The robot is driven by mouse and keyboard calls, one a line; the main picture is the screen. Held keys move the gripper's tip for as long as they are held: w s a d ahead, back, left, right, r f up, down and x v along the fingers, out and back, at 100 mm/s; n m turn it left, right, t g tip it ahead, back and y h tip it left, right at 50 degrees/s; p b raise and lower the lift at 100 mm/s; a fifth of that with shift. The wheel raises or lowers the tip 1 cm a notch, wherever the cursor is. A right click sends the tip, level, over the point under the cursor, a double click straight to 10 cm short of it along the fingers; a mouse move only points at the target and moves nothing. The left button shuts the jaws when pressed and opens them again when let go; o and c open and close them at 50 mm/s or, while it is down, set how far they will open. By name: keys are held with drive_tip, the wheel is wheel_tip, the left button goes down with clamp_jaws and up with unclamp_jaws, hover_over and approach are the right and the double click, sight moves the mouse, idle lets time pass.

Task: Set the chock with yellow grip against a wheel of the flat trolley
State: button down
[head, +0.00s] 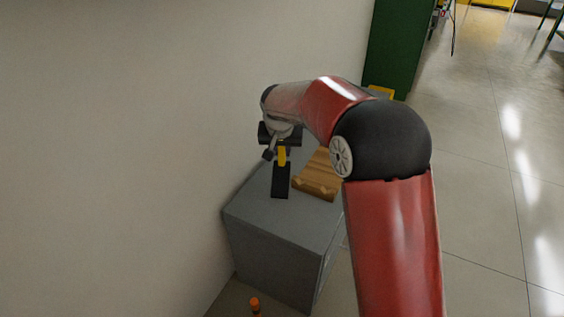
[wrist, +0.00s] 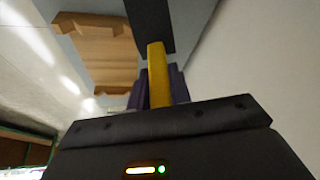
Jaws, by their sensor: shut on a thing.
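The chock with yellow grip (head: 281,180) is a dark block with a yellow handle, over the top of a grey cabinet. My gripper (head: 282,154) is shut on its yellow grip. In the wrist view the yellow grip (wrist: 158,75) stands between my fingers (wrist: 158,88), with the dark chock body (wrist: 150,25) beyond it. I cannot tell whether the chock touches the cabinet top. I cannot make out the flat trolley or its wheels in either view.
A wooden piece (head: 317,176) lies on the grey cabinet (head: 275,245), just right of the chock. A pale wall (head: 120,150) rises close on the left. A small orange-topped object (head: 255,303) is low in front. Open floor (head: 490,210) lies to the right, past a green cabinet (head: 393,45).

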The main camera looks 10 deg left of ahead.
sight(281, 156)
drive_tip(key=shift+f, duration=2.25)
drive_tip(key=c, duration=1.3)
unclamp_jaws()
drive_tip(key=shift+r, duration=0.2)
drive_tip(key=v, duration=1.2)
drive_tip(key=shift+s+f, duration=0.1)
